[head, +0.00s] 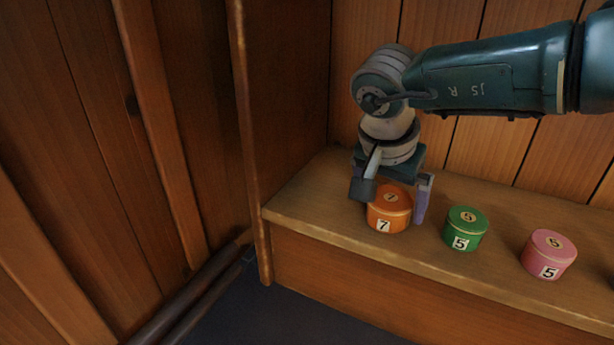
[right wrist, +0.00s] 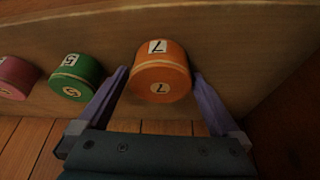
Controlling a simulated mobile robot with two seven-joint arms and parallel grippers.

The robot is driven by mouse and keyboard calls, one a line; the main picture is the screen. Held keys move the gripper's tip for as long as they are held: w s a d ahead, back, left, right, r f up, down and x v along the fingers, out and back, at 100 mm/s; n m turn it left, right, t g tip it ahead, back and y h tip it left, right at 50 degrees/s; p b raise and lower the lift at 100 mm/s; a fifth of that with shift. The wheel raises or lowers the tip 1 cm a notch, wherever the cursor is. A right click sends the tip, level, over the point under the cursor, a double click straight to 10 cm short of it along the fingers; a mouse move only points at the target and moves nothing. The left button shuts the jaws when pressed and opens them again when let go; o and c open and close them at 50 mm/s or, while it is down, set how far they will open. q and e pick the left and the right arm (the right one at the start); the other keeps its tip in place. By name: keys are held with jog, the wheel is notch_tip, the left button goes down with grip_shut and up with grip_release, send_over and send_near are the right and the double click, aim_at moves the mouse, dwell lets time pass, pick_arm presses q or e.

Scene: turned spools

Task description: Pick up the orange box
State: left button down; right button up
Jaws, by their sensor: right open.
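The orange box (head: 389,212) is a round, lidded tin marked 7, upright on the wooden shelf (head: 316,212) near its left end. My right gripper (head: 396,200) reaches down over it from above, with one finger at each side. In the right wrist view the orange box (right wrist: 160,72) sits between the open purple fingertips of my right gripper (right wrist: 160,78). Small gaps show there between the fingers and the box. My left gripper is not in view.
A green round box (head: 465,228) marked 5 stands just right of the orange one, close to the right finger. A pink round box (head: 548,254) marked 5 stands farther right. A wooden upright (head: 251,140) and side wall bound the shelf's left end.

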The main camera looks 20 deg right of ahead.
jog(key=shift+c, duration=0.2)
jog(key=c, duration=1.1)
